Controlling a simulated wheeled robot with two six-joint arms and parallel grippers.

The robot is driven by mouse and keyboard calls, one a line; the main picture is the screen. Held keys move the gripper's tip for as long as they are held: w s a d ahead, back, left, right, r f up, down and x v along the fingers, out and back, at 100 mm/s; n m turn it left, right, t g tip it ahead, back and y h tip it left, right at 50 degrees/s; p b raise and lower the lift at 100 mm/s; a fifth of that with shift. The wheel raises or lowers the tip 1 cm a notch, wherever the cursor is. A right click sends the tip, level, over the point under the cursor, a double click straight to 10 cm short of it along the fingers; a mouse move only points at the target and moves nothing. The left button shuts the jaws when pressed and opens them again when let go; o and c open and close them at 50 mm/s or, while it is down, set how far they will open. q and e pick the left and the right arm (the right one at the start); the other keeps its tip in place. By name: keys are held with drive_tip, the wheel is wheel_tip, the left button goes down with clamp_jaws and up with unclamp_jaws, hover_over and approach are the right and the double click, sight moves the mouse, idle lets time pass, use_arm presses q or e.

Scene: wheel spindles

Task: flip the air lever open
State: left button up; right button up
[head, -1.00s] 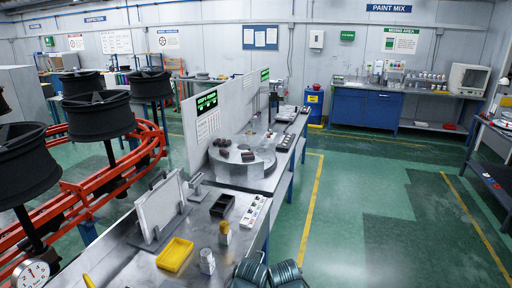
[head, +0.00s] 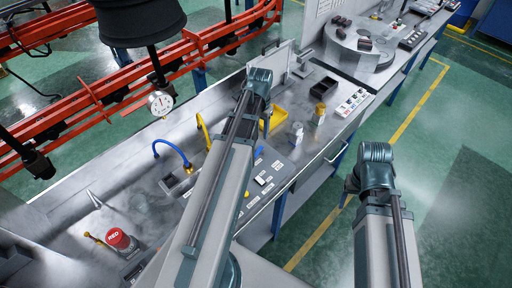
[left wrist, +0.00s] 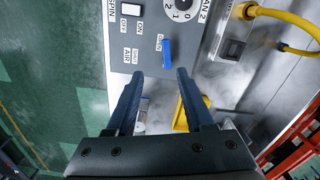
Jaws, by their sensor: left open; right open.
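The blue air lever (left wrist: 166,52) is on a grey control panel (left wrist: 118,62) in the left wrist view, beside labels reading AIR and SHUT. I cannot tell how far it is turned. It also shows in the head view (head: 259,152), just right of my left arm. My left gripper (left wrist: 158,78) is open and empty, its two fingertips just below the lever in the picture and apart from it. In the head view its fingers are hidden behind my arm. My right gripper (head: 350,190) is right of the bench over the floor, its fingers mostly hidden.
The panel carries a white switch (left wrist: 131,10) and a dial (left wrist: 182,5). A yellow hose (left wrist: 285,17) and a blue hose (head: 172,149) rise nearby. A yellow tray (head: 278,118), small bottles (head: 297,133) and a red button (head: 118,239) are on the bench. Green floor lies right.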

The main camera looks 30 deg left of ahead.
sight(256, 154)
use_arm(q)
drive_tip(key=f+b, duration=0.4)
drive_tip(key=a+f+b, duration=0.1)
drive_tip(key=f+b, duration=0.8)
drive_tip(key=b, duration=0.1)
drive_tip(key=shift+a+f, duration=0.15)
drive_tip(key=shift+f, duration=0.15)
drive_tip(key=shift+c, duration=0.3)
clamp_jaws()
